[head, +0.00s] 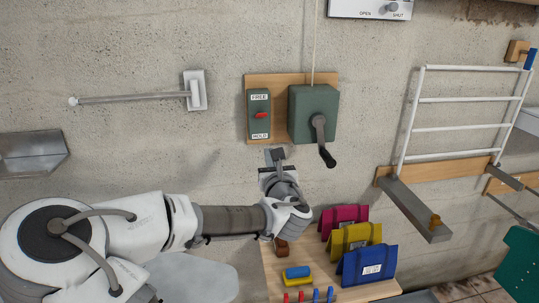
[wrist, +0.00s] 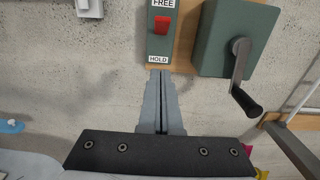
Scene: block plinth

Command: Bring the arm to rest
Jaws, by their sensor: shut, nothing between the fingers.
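My gripper (head: 275,155) is in front of the wall, just below a green switch box (head: 259,114) marked FREE at the top and HOLD at the bottom. In the wrist view my gripper (wrist: 161,75) has its two fingers together with nothing between them, their tips near the HOLD label. The red switch (wrist: 161,26) shows between the two labels. My arm (head: 225,220) reaches in from the lower left. Whether the fingertips touch the box cannot be told.
A green crank box (head: 313,112) with a black-handled crank (head: 322,140) is close on the right. Pink, yellow and blue bags (head: 367,265) stand on a wooden shelf (head: 264,262) below. A white rack (head: 463,100) is at right, and a wall rod (head: 130,97) at left.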

